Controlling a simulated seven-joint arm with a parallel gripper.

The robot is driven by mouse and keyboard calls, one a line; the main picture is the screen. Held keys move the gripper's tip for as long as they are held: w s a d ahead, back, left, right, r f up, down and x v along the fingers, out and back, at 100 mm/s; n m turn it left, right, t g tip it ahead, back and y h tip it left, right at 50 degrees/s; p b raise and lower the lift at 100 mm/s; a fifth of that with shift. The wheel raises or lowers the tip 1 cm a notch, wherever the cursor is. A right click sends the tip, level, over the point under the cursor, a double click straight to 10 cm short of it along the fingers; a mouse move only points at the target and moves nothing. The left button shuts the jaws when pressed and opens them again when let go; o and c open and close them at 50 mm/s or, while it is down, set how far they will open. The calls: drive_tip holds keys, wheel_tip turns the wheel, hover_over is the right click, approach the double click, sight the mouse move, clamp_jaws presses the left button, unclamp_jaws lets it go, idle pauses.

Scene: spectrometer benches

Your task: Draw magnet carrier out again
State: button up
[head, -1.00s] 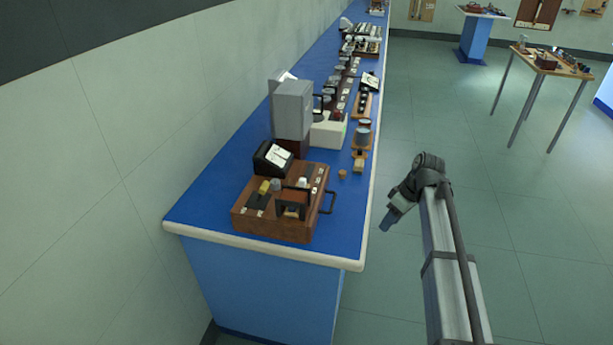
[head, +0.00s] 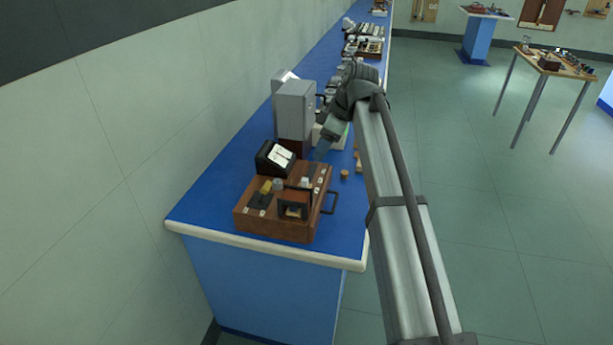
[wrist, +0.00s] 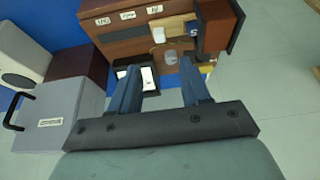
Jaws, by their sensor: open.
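A wooden instrument case (head: 255,222) stands at the near end of the blue bench; its labelled brown top also shows in the wrist view (wrist: 140,40). A dark block with a black frame (head: 294,204) stands on its front right; a dark brown block (wrist: 218,28) is at upper right in the wrist view. Beside that is a pale plate (wrist: 170,32) with a blue piece marked S (wrist: 192,28). I cannot tell surely which part is the magnet carrier. My gripper (head: 318,156) is open and empty above the case's far right; its spread fingers show in the wrist view (wrist: 160,66).
A black carry handle (head: 329,203) projects from the case's right side. Behind the case stand a black display (head: 275,157) and a tall grey unit (head: 295,110). A small cork-coloured piece (head: 344,174) lies near the bench's right edge. Open floor (head: 450,210) lies to the right.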

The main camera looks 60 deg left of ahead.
sight(305, 179)
drive_tip(key=x, duration=1.1)
drive_tip(key=shift+f, duration=0.2)
drive_tip(key=shift+c, duration=0.2)
clamp_jaws()
